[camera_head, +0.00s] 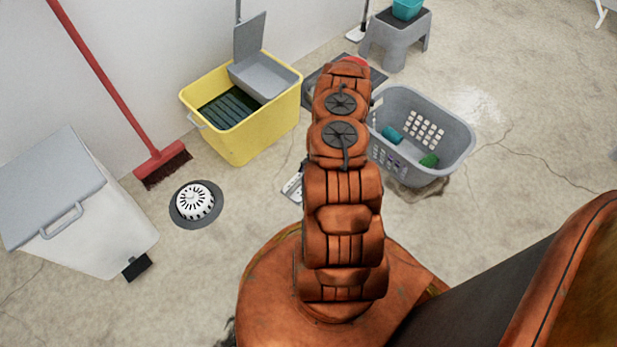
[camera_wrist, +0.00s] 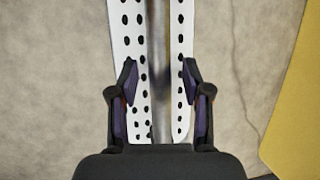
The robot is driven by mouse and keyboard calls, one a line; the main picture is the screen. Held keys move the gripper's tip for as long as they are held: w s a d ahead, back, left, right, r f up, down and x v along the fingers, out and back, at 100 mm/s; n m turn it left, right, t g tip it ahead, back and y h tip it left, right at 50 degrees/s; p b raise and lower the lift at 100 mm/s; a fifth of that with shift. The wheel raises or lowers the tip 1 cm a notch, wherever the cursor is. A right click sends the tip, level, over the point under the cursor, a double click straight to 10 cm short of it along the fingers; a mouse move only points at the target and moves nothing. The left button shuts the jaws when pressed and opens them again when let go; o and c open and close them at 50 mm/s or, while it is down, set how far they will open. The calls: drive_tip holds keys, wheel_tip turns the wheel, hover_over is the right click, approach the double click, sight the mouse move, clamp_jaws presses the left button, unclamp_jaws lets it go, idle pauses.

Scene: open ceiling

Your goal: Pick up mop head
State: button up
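The mop head (camera_head: 293,187) is a white flat piece on the floor, mostly hidden behind my arm in the head view. In the wrist view, what looks like the mop head (camera_wrist: 136,45) shows as two white strips with black holes and a grey bar between them. My gripper (camera_wrist: 158,75) is open above it. One finger is toward each side and overlaps the strips in the picture. I cannot tell whether the fingers touch it. My gripper is hidden in the head view.
A yellow mop bucket (camera_head: 243,138) stands left of my arm; a yellow surface (camera_wrist: 300,115) shows at the wrist view's right edge. A grey basket (camera_head: 453,135) stands right. A floor drain (camera_head: 195,202), red broom (camera_head: 162,162) and white bin (camera_head: 95,235) are left.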

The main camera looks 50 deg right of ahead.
clamp_jaws()
drive_tip(key=shift+r, duration=0.1)
idle(0.4)
wheel_tip(320, 180, up, 10)
drive_tip(key=p, duration=0.3)
drive_tip(key=shift+c, duration=2.1)
unclamp_jaws()
clamp_jaws()
